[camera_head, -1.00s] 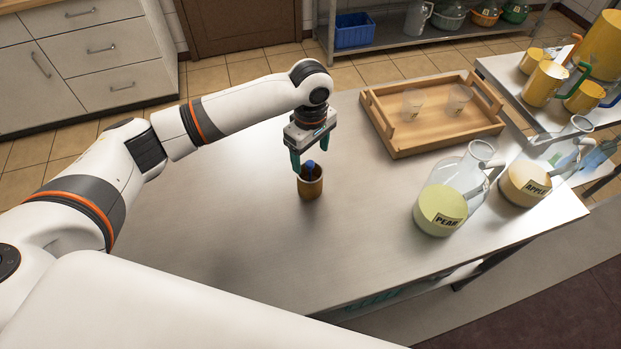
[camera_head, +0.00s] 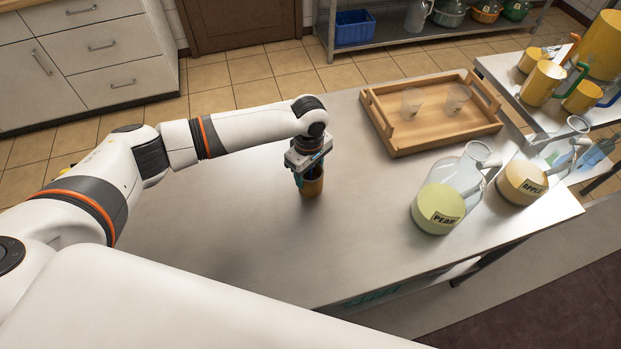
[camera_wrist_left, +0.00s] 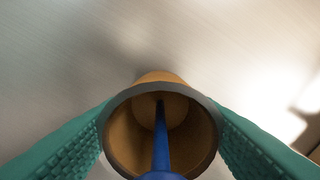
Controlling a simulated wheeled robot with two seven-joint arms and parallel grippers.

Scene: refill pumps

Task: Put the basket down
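No basket that I can name for certain shows. A small brown cup (camera_head: 313,187) with a dark rim stands on the steel table (camera_head: 230,230), and a blue rod (camera_wrist_left: 161,140) stands inside it. My left gripper (camera_head: 309,180) points down over the cup, with its teal fingers on either side. In the left wrist view the cup (camera_wrist_left: 120,128) fills the space between the fingers (camera_wrist_left: 162,115), close to both. I cannot tell whether they press on it. The gripper hides part of the cup in the head view. My right gripper is not in view.
A wooden tray (camera_head: 400,147) with two clear cups is at the back. A PEAR jug (camera_head: 438,208) and an APPLE jug (camera_head: 522,184) stand on the right. Yellow jugs (camera_head: 540,83) are on a second table (camera_head: 500,72). The table left of the cup is clear.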

